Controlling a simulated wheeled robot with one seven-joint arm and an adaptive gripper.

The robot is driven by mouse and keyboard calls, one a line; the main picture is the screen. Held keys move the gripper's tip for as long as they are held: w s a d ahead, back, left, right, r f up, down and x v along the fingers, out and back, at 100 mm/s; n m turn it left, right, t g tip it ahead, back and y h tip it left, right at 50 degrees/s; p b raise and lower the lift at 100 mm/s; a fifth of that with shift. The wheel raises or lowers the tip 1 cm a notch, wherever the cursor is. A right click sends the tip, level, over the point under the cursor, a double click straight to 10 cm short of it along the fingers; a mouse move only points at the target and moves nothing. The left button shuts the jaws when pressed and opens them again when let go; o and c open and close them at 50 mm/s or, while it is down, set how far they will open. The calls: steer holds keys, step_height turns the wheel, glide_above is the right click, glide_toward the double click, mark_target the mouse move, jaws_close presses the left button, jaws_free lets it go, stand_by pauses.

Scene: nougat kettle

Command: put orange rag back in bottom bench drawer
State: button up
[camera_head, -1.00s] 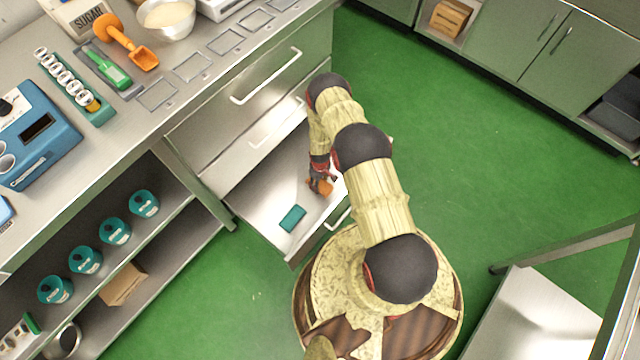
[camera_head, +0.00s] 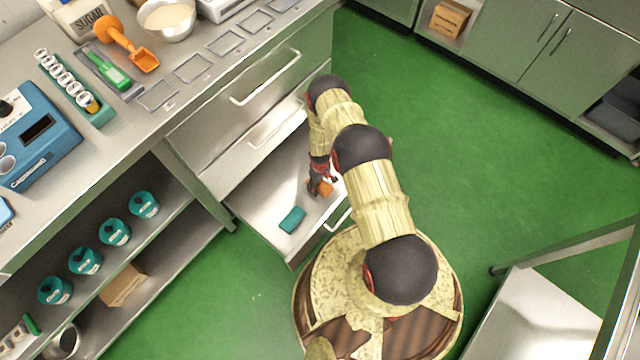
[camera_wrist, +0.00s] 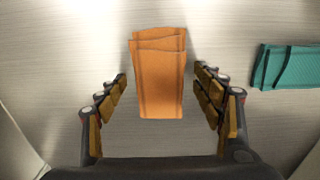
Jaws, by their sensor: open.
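The orange rag (camera_wrist: 159,80) lies folded on the metal floor of the open bottom bench drawer (camera_head: 262,210). In the head view the rag (camera_head: 326,188) shows partly beside my gripper (camera_head: 318,186). In the wrist view my gripper (camera_wrist: 160,103) is open, with one finger on each side of the rag and a visible gap to it on both sides. The fingers do not press on the rag. A folded teal cloth (camera_head: 292,220) lies in the same drawer, and it is to the right of my gripper in the wrist view (camera_wrist: 287,66).
Two shut drawers with bar handles (camera_head: 265,77) sit above the open one. An under-bench shelf (camera_head: 190,240) with teal tubs (camera_head: 115,232) is to the left. A metal table (camera_head: 535,320) stands at lower right. The green floor (camera_head: 480,160) to the right is clear.

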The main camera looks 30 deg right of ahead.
step_height(320, 180, up, 12)
steer(key=p, duration=0.5)
step_height(320, 180, up, 23)
steer(key=t, duration=0.1)
glide_above(320, 185)
steer(key=w, duration=0.9)
step_height(320, 185, up, 15)
steer(key=a+m+t, duration=0.1)
steer(key=a, duration=0.2)
steer(key=s+a+r+m+t, duration=0.1)
steer(key=s+a+r, duration=0.1)
steer(key=s+r, duration=0.5)
steer(key=s+a+r, duration=0.1)
steer(key=s+r, duration=0.1)
steer(key=r, duration=1)
steer(key=s+a+r+m+t, duration=0.1)
steer(key=s+a+r, duration=0.1)
steer(key=s+r, duration=0.5)
steer(key=s+a+r, duration=0.1)
steer(key=s+r, duration=0.4)
steer(key=s, duration=0.3)
steer(key=s+a+r+m+t, duration=0.1)
steer(key=s+r, duration=0.3)
steer(key=s, duration=0.4)
steer(key=shift+a+r+t, duration=0.3)
steer(key=shift+a+r, duration=0.05)
steer(key=shift+r, duration=0.05)
steer(key=shift+s, duration=0.1)
